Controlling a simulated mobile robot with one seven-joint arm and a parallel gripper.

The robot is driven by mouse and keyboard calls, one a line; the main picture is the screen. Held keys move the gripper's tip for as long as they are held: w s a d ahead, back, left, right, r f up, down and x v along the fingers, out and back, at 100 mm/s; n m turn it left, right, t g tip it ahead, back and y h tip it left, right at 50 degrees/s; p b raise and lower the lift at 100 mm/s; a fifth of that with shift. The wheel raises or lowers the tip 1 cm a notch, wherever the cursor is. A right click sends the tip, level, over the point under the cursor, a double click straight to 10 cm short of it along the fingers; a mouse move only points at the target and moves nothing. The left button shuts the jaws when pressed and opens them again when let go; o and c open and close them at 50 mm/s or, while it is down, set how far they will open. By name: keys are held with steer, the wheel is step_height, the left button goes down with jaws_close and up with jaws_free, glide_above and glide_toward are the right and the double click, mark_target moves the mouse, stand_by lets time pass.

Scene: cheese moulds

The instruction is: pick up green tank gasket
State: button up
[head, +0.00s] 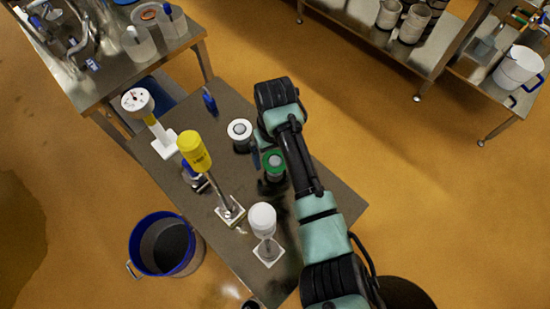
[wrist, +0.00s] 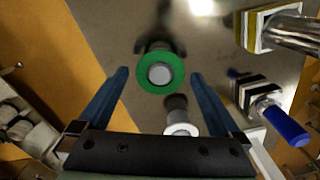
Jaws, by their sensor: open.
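The green tank gasket (head: 266,161) is a flat green ring around a grey centre on a dark stand, on the grey table, left of my arm in the head view. In the wrist view the green gasket (wrist: 144,79) shows whole, ahead of my gripper (wrist: 160,74). My gripper is open and empty. Its two blue fingers appear to either side of the ring, apart from it in the picture. I cannot tell how far above the ring they are. In the head view my arm hides most of the gripper.
A blue-rimmed bucket (head: 150,262) is on the floor.

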steer(key=shift+f, duration=0.25)
stand_by(0.3)
steer(key=c, duration=1.3)
steer(key=shift+o, duration=0.2)
steer(key=r+m, duration=0.1)
steer(key=r, duration=0.1)
steer(key=s+r+m, duration=0.1)
steer(key=r, duration=0.1)
steer(key=r+m, duration=0.2)
steer(key=shift+s+a, duration=0.1)
steer(key=shift+s, duration=0.25)
steer(key=shift+w+r, duration=0.2)
steer(key=shift+r, duration=0.1)
steer(key=r+n, duration=0.2)
steer(key=w+r+n, duration=0.1)
steer(key=r+n, duration=0.1)
steer(key=shift+w, duration=0.15)
